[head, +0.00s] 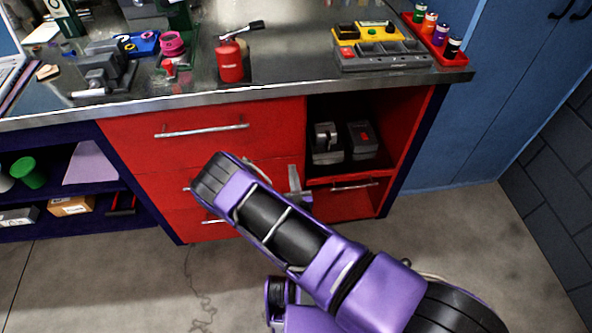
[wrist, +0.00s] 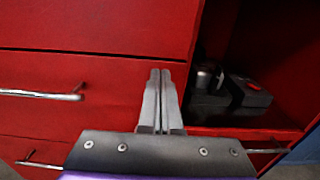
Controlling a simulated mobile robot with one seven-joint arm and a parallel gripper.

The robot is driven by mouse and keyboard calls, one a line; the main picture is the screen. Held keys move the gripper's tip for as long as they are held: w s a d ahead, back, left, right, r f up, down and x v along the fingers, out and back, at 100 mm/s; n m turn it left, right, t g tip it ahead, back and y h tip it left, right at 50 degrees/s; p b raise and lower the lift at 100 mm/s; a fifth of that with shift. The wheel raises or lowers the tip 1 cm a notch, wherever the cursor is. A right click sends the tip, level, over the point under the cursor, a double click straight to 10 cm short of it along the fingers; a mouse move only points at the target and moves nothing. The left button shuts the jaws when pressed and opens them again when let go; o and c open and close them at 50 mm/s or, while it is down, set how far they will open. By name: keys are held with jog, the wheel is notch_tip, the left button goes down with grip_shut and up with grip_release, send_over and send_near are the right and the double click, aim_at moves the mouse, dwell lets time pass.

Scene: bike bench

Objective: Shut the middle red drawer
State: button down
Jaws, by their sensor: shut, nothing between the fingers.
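The middle red drawer (head: 160,190) is in the stack under the bench, mostly behind my arm in the head view. In the wrist view its red front (wrist: 112,98) and bar handle (wrist: 40,95) fill the left, with a thin line along its top edge. It looks nearly flush with its neighbours; I cannot tell if a small gap is left. My gripper (wrist: 161,75) is shut and empty, its fingertips in front of the right end of this drawer front. Contact cannot be told. In the head view my gripper (head: 295,180) shows just past my arm.
The top red drawer (head: 200,140) is above and a bottom drawer (wrist: 55,153) below, both with bar handles. An open cubby right of the drawers holds dark grey devices (head: 362,140), over a small drawer (head: 345,200). Bare floor (head: 450,230) lies in front.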

jog(key=p+v, duration=0.1)
jog(key=v, duration=1)
jog(key=shift+s, duration=0.1)
